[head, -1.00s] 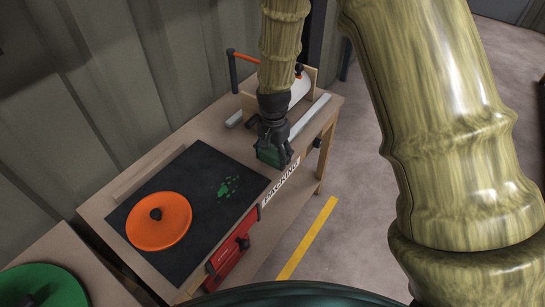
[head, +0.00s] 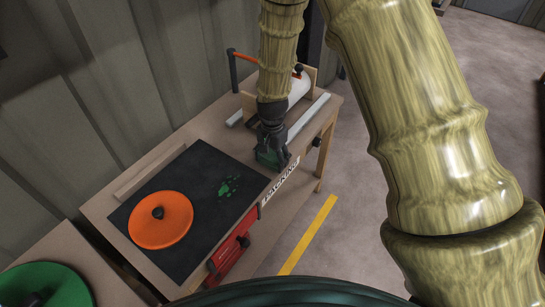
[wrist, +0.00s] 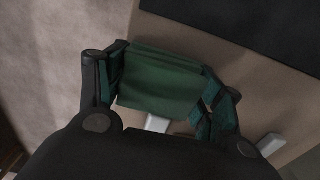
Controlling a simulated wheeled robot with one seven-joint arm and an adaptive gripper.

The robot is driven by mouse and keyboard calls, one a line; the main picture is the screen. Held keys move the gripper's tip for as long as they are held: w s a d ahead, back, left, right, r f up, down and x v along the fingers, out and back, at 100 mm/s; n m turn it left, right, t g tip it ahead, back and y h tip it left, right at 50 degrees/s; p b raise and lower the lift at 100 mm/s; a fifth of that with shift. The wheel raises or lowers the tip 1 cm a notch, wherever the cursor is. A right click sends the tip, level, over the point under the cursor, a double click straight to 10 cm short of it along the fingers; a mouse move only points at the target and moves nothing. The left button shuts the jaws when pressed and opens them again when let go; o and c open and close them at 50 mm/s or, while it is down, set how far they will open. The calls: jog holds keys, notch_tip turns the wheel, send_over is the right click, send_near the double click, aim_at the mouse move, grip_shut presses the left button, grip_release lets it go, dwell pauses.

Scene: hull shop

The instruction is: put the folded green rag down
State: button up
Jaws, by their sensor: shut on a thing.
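The folded green rag (wrist: 160,82) is between the two fingers of my gripper (wrist: 165,95) in the wrist view, a flat dark green bundle with layered folds. In the head view my gripper (head: 272,155) is at the right part of the packing bench, just beyond the right edge of the black mat. Only a bit of the rag (head: 266,158) shows there, beside the fingers. My gripper is shut on the rag. It is low over the bench top (head: 208,130); I cannot tell whether the rag touches the wood.
The black mat (head: 215,165) carries an orange disc (head: 160,228) with a dark knob and green spots (head: 229,186). A white roll (head: 298,88) in a wooden holder stands behind my gripper, with grey bars beside it. A red box (head: 230,258) sits below the front edge.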

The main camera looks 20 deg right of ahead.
aim_at(274, 156)
jog(key=shift+f, duration=0.4)
jog(key=o, duration=1.4)
jog(key=shift+c, duration=0.2)
jog(key=shift+w+r+b, duration=0.1)
jog(key=shift+b, duration=0.25)
jog(key=shift+r+b, duration=0.15)
jog(key=shift+b, duration=0.15)
jog(key=r, duration=1.1)
jog(key=shift+s+d, duration=0.2)
jog(key=shift+s, duration=0.1)
